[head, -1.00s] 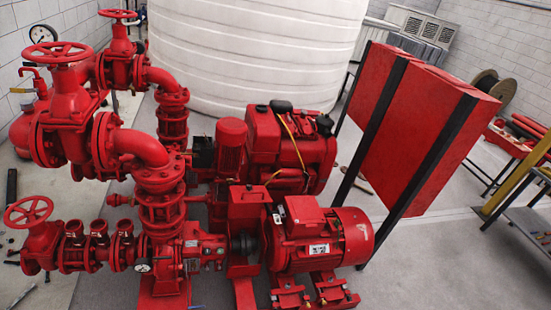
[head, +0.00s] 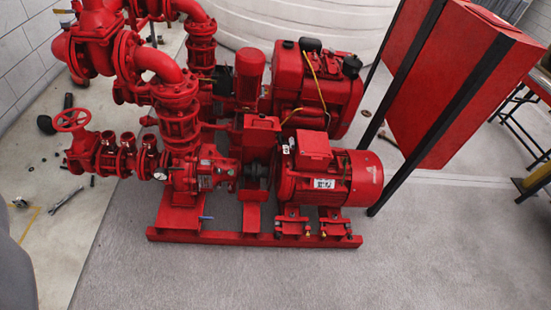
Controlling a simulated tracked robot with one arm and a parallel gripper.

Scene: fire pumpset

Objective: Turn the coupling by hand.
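The coupling (head: 256,171) is a small dark part on the shaft line between the red pump (head: 212,170) and the red electric motor (head: 328,177). A red guard-like housing (head: 256,136) stands just behind and above it and hides part of it. The pump and motor sit on a red base frame (head: 250,240) on the floor. My gripper is not in view, so its state and its place relative to the coupling do not show.
A red engine (head: 315,90) stands behind the motor. A red cabinet on black posts (head: 440,90) stands to the right. Red pipes and a handwheel valve (head: 72,121) are at the left. A wrench (head: 66,200) lies on the floor. The grey floor in front is clear.

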